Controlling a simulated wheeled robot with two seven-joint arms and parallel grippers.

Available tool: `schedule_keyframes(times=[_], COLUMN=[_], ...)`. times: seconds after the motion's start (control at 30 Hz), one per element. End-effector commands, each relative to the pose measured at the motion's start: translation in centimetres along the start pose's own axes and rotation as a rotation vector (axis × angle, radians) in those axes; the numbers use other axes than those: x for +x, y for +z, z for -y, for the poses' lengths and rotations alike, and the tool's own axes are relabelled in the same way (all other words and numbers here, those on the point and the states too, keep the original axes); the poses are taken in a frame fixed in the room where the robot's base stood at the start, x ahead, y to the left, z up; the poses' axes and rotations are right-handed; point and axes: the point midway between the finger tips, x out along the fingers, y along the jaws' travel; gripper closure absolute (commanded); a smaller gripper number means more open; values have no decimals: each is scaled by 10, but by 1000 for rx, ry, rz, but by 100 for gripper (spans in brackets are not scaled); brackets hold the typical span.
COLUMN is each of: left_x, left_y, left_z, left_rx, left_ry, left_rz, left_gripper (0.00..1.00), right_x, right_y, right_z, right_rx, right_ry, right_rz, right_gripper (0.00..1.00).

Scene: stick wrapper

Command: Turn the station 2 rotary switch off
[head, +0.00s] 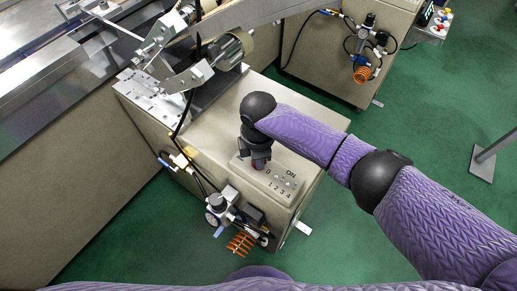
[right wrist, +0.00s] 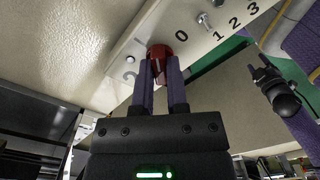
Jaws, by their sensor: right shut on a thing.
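The rotary switch is a red knob (right wrist: 160,52) on a pale control panel (head: 272,190), near a printed "0" in the right wrist view. My right gripper (right wrist: 160,74) is shut on the red knob, with one finger on each side of it. In the head view my right gripper (head: 259,158) reaches down onto the panel's left end and mostly hides the knob. The panel is printed "ON", "0" and "1 2 3 4". The knob's exact pointing direction is hard to tell.
The panel sits on a beige machine cabinet (head: 215,135). Small metal toggles (right wrist: 206,20) stand beside the knob. A regulator with an orange coil (head: 240,244) hangs at the cabinet's front. A motor and bracket (head: 228,52) stand behind. Green floor (head: 420,110) is open to the right.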

Motion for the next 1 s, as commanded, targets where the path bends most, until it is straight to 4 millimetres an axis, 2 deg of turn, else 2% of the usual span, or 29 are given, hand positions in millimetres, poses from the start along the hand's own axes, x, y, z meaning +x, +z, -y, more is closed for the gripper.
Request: schedule_keyframes(times=[0.03, 0.4, 0.7, 1.0], left_x=[-8, -32, -44, -49], left_y=[-2, 0, 1, 0], left_z=[1, 3, 4, 2], left_rx=[1, 3, 1, -1], left_ry=[-2, -7, -9, -6], left_rz=[-2, 5, 8, 7], left_gripper=[41, 41, 41, 41], right_x=[-5, -3, -2, -1], right_y=[-1, -1, 0, 0], right_z=[1, 0, 0, 0], right_rx=[43, 392, 633, 783], right_ry=[-2, -2, 0, 0], right_rz=[-1, -1, -1, -1], right_gripper=[100, 100, 100, 100])
